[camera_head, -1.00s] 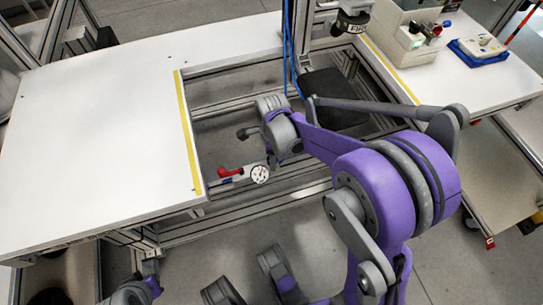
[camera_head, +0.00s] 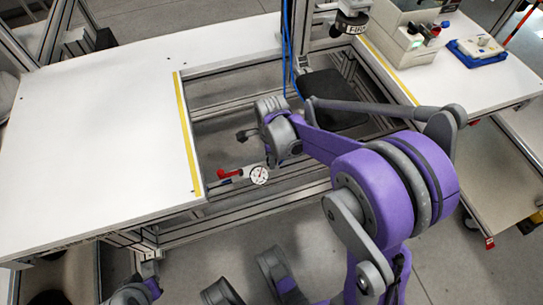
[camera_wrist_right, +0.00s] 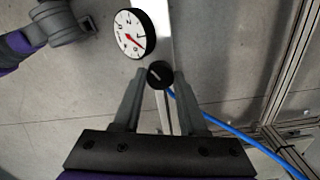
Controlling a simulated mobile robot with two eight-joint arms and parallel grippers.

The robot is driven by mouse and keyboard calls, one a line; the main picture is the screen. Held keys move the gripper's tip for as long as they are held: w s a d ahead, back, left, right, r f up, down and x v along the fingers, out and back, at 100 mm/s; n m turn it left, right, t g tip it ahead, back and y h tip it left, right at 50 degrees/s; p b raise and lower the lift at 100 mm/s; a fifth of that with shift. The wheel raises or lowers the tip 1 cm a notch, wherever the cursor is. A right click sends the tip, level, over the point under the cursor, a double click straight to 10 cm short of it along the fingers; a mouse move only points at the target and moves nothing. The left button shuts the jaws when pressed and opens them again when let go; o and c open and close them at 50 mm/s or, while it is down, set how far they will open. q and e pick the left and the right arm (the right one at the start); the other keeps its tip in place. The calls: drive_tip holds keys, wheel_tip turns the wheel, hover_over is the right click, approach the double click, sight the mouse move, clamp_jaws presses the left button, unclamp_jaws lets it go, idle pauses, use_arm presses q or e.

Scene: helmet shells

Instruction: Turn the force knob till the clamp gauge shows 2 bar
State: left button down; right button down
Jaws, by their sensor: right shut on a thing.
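The clamp gauge (camera_head: 259,175) is a small round white dial at the front of the open bay; it also shows in the right wrist view (camera_wrist_right: 134,33). There its face is turned sideways, with a red needle pointing to the lower right of the picture; the figures are too small to read surely. The black force knob (camera_wrist_right: 159,74) sits just below the gauge in that view. My right gripper (camera_wrist_right: 159,79) is shut on the knob, one finger on each side. In the head view my right wrist hides the knob. My left gripper is not clearly in view.
A red lever (camera_head: 228,173) sits just left of the gauge. The white table (camera_head: 95,130) at left is bare, with a yellow strip at its edge. A blue hose (camera_wrist_right: 235,132) runs close by my right gripper. A blue tray (camera_head: 475,50) stands at the back right.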

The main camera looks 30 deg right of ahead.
drive_tip(key=n+p, duration=0.1)
drive_tip(key=n, duration=0.4)
drive_tip(key=shift+n, duration=0.3)
drive_tip(key=n+p, duration=0.1)
drive_tip(key=n, duration=0.9)
drive_tip(key=shift+n, duration=0.4)
drive_tip(key=shift+n+p, duration=0.45)
drive_tip(key=shift+n, duration=2.15)
drive_tip(key=shift+c, duration=2.2)
unclamp_jaws()
